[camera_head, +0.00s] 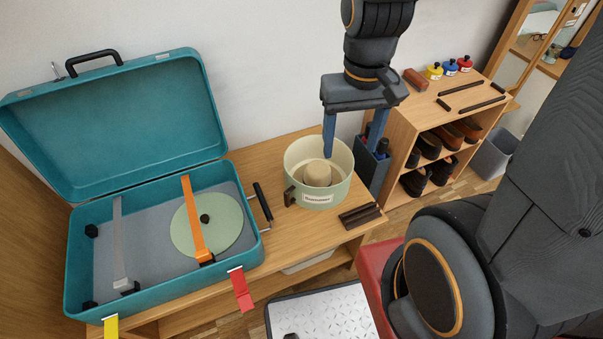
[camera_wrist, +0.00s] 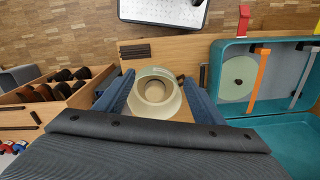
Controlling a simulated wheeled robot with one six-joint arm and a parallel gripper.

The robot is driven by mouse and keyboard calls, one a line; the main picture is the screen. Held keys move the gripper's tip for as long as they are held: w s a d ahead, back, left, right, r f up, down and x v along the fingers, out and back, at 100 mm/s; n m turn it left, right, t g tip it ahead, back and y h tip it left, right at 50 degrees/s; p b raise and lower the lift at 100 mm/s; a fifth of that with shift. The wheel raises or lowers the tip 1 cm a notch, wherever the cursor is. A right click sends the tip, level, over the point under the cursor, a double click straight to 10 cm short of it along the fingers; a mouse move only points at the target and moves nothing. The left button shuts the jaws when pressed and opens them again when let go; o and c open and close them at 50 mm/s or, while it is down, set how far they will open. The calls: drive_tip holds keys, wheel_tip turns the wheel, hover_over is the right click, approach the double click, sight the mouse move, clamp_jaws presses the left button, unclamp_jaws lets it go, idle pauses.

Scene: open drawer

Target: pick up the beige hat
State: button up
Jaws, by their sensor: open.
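The beige hat (camera_head: 318,174) sits inside a round pale-green hat box (camera_head: 292,160) on the wooden bench. The box is open at the top and has a label on its front. In the wrist view the hat (camera_wrist: 155,90) shows within the box's ring (camera_wrist: 172,106), between my fingers. My gripper (camera_head: 352,143) has two blue fingers spread wide and empty. It points down above the box, with one finger over the box's inside and the other to its right in the head view. I cannot tell the exact height of the fingertips above the hat.
An open teal suitcase (camera_head: 254,253) with a pale-green disc (camera_head: 182,232) and straps stands left of the box. Dark bars (camera_head: 360,214) lie to its right front. A dark bin (camera_head: 369,175) and a shoe shelf (camera_head: 401,130) stand at the right. The wall is behind.

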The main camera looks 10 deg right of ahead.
drive_tip(key=o, duration=0.6)
drive_tip(key=w+f+m+b, duration=0.2)
drive_tip(key=w+f, duration=0.7)
drive_tip(key=shift+w+m+b, duration=0.3)
drive_tip(key=shift+w+b, duration=0.05)
drive_tip(key=m+b, duration=0.3)
drive_tip(key=m, duration=0.1)
hover_over(318, 168)
wheel_tip(318, 168, down, 15)
drive_tip(key=shift+d+f, duration=0.1)
drive_tip(key=shift+f, duration=4.15)
